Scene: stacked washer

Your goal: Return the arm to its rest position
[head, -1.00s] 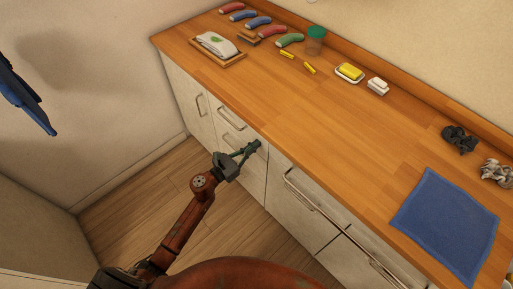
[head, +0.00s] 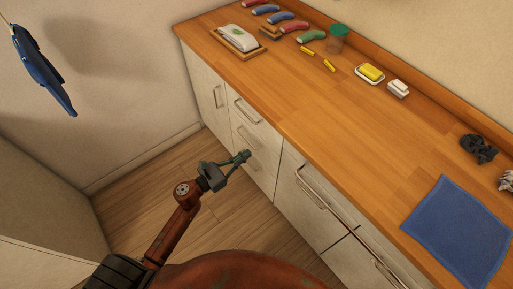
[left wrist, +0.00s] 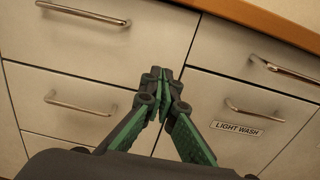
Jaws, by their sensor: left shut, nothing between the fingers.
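My left arm reaches out from the bottom of the head view. Its left gripper (head: 246,155) is shut and empty, in front of the white drawer fronts below the counter. In the left wrist view the left gripper (left wrist: 160,76) shows its green-backed fingers together, with drawer fronts beyond them. Whether the fingertips are clear of the drawers by much is hard to tell. A drawer (left wrist: 251,125) labelled "LIGHT WASH" is at the right of that view and looks closed. My right gripper is in neither view.
The wooden counter (head: 330,120) runs along the right, with a blue cloth (head: 459,232), a soap dish (head: 370,74), a green-lidded jar (head: 338,38) and a tray (head: 236,42). A blue garment (head: 45,72) hangs at the left. The floor (head: 135,190) left of the drawers is clear.

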